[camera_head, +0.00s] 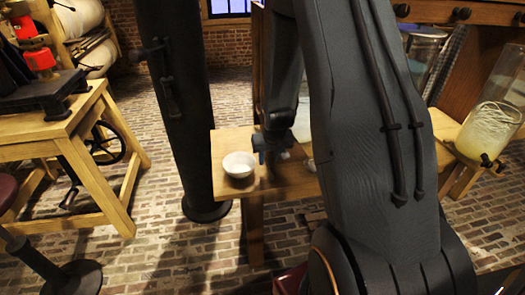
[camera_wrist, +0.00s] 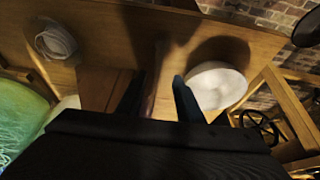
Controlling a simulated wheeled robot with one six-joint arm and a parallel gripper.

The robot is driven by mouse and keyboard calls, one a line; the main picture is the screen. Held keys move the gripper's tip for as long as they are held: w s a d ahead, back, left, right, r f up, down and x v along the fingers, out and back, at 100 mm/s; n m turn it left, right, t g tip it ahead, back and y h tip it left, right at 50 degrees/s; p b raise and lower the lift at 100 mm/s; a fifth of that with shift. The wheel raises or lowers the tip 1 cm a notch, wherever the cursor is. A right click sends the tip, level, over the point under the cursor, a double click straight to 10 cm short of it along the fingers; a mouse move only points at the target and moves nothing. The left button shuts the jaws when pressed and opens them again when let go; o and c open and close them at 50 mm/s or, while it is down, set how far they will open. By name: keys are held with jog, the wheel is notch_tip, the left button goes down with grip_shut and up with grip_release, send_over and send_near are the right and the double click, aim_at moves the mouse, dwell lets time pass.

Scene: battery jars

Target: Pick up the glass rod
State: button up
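I cannot make out the glass rod for certain in either view. In the wrist view, my gripper (camera_wrist: 157,98) has its two dark fingers apart over the wooden bench top. A thin brownish strip (camera_wrist: 155,80) runs between the fingers; I cannot tell whether it is the rod, a shadow or part of the bench. In the head view, my gripper (camera_head: 272,148) points down over the bench (camera_head: 228,138), right of a white bowl (camera_head: 239,165). The bowl also shows in the wrist view (camera_wrist: 218,86), right of the fingers. My arm hides much of the bench.
A round whitish object (camera_wrist: 54,42) sits at the bench's upper left in the wrist view. A glass jar with pale yellowish contents (camera_head: 487,132) stands at the right. A wooden workbench (camera_head: 62,130) stands at left.

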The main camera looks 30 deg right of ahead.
aim_at(268, 166)
jog(key=shift+d+p+x, duration=0.1)
jog(key=shift+p+x, duration=0.25)
jog(key=shift+x, duration=0.9)
jog(key=shift+d+p+x, duration=0.15)
jog(key=shift+p+x, duration=0.15)
jog(key=shift+x, duration=0.95)
grip_shut()
